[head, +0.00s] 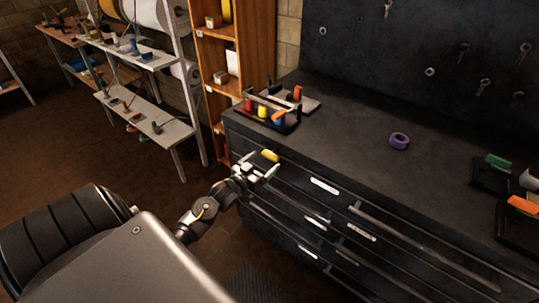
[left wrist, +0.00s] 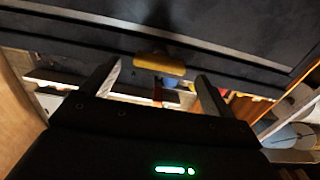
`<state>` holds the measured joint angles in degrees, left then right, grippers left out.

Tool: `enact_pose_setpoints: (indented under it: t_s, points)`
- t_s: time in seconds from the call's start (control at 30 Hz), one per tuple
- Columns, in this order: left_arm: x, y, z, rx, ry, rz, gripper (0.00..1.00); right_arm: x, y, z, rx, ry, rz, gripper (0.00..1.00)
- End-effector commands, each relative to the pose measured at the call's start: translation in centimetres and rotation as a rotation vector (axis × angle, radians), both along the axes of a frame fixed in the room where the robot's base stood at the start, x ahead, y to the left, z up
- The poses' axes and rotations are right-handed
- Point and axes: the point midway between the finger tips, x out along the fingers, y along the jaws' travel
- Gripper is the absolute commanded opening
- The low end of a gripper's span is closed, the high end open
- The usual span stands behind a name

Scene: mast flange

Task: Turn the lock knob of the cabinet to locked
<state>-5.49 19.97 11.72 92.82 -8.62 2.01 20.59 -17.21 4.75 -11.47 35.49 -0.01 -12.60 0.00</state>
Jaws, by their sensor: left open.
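The yellow lock knob (head: 270,156) is on the front of the dark cabinet (head: 330,170), near its left end and below the top edge. It also shows in the left wrist view (left wrist: 160,64), as a bar lying roughly across the picture. My left gripper (head: 262,162) is open in front of the knob, one finger to each side of it. In the left wrist view the two fingers (left wrist: 158,78) stand apart with the knob between and just beyond their tips. I see no finger touching it. My right gripper is not in view.
The cabinet front has drawers with long handles (head: 405,238) and pale labels (head: 324,186). On top are a tray of coloured items (head: 265,123), a purple ring (head: 399,141) and dark trays at right. A wooden shelf (head: 225,70) and metal racks (head: 155,125) stand left. Brown floor (head: 130,175) is clear.

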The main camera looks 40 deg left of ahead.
Motion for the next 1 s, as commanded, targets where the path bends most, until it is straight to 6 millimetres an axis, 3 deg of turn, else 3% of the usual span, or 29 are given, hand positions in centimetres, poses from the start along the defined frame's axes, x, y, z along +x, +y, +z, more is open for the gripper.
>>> enact_pose_setpoints:
  t_s: [0.1,0.3,0.67,1.0]
  points:
    - [2.1,0.0,0.2,-0.001,-0.001,0.0,0.87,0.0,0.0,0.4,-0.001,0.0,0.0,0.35]
    - [4.2,0.0,0.0,0.0,0.001,-0.001,0.87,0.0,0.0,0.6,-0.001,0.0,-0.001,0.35]
    - [4.7,0.0,-0.1,0.0,0.001,0.0,0.87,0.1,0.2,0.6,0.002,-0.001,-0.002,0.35]
    - [4.6,0.1,-0.1,0.0,0.001,0.0,0.44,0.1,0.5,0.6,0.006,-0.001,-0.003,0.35]
